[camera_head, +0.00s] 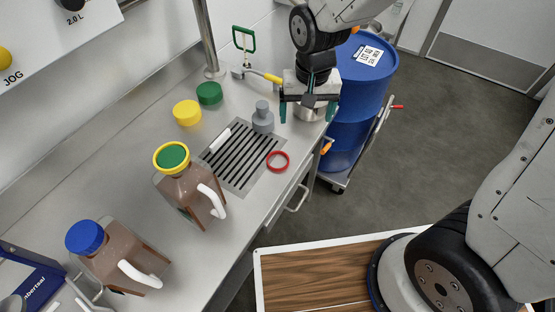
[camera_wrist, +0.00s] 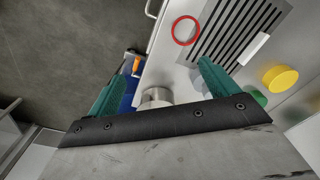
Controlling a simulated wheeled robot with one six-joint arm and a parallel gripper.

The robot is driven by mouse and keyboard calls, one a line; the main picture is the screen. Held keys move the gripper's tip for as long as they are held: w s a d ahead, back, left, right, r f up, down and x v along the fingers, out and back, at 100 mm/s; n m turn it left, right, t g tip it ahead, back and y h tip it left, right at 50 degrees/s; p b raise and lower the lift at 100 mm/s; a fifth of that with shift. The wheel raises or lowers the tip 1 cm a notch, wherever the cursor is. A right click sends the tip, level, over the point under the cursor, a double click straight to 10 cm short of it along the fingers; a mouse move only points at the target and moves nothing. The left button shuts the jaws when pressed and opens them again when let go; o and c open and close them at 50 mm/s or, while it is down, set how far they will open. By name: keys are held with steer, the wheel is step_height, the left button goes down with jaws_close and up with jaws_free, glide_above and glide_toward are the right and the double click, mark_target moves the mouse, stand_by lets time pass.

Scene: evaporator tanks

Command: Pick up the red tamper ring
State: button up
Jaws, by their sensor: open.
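The red tamper ring (camera_head: 277,161) lies flat on the steel counter at the right edge of the slotted drain grate. It also shows in the wrist view (camera_wrist: 174,30), near the top, beyond my fingertips. My gripper (camera_head: 308,112) is open and empty, with green fingers pointing down near the counter's far right end. It is behind the ring in the head view and apart from it. In the wrist view the two green fingers (camera_wrist: 158,82) stand wide apart, with a round steel object (camera_wrist: 155,97) between them.
A grey stepped weight-like piece (camera_head: 263,118) stands beside the slotted grate (camera_head: 232,170). A white stick lies on the grate. Yellow (camera_head: 187,112) and green (camera_head: 209,93) caps, two brown jugs (camera_head: 190,190) and a hose with a green handle are on the counter. A blue drum (camera_head: 362,85) stands beyond its edge.

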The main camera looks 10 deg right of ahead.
glide_above(278, 164)
step_height(278, 164, down, 9)
step_height(278, 164, down, 9)
steer(key=shift+w+r, duration=0.1)
steer(key=shift+w, duration=0.05)
steer(key=c, duration=1.1)
